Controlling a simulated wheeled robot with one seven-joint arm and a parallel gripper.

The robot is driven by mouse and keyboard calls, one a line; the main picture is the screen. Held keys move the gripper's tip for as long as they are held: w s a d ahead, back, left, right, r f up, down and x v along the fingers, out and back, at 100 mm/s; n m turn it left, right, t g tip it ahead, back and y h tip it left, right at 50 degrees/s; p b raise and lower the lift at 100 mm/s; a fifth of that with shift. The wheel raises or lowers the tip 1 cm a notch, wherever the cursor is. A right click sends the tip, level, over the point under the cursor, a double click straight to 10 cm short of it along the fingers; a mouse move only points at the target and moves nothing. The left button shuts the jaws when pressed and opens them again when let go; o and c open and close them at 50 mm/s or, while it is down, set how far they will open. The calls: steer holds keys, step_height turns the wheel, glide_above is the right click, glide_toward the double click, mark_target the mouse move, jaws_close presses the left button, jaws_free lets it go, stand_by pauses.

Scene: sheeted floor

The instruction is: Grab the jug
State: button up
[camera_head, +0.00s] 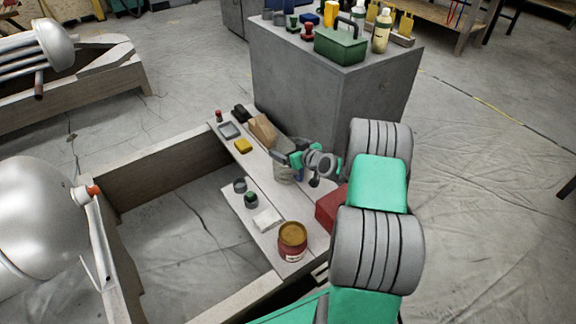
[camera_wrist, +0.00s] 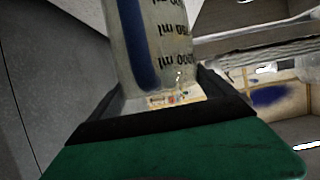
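The jug is a clear measuring jug with dark "ml" marks and a blue stripe; it fills the upper middle of the wrist view (camera_wrist: 172,48). In the head view the jug (camera_head: 283,176) stands on the narrow plank, partly hidden by my gripper (camera_head: 287,160). In the wrist view my gripper (camera_wrist: 160,95) has its dark fingers spread wide, one on each side of the jug. I see no clear grip on the jug. A gap shows between the green palm and the jug.
A red-brown can with a yellow lid (camera_head: 292,240) and a red box (camera_head: 331,206) share the plank. A tan block (camera_head: 263,129), a yellow sponge-like block (camera_head: 243,146) and small jars (camera_head: 250,199) are also there. A grey cabinet (camera_head: 320,95) stands behind with bottles and a green toolbox (camera_head: 341,46).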

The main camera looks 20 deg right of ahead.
steer(key=c, duration=1.2)
steer(key=shift+c, duration=0.5)
steer(key=shift+r, duration=0.15)
